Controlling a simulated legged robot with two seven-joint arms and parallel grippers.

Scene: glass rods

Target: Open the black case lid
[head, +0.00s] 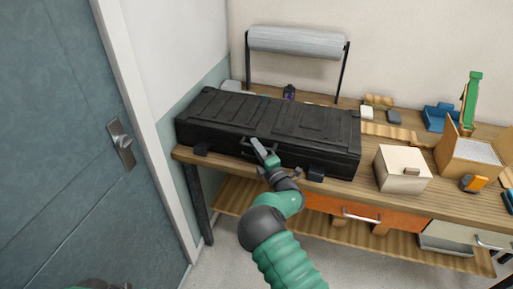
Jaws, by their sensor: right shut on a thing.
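The long black case (310,126) lies on the wooden workbench with its ribbed lid down. Its front side faces me, with a dark handle (245,146) near the middle of that side. My right gripper (259,147) is at the front of the case by the handle and is shut on it; the fingers hide part of the contact. Dark latches sit low at the front, one at the left (201,150) and one at the right (317,173). Only a bit of my left arm shows at the bottom left edge; its gripper is out of view.
A paper roll on a stand (296,42) is behind the case. A small cream box (403,170), an open cardboard box (468,157) and an orange tool (473,183) sit to the right. A blue door (60,130) is at the left. An orange drawer (345,210) is below the bench top.

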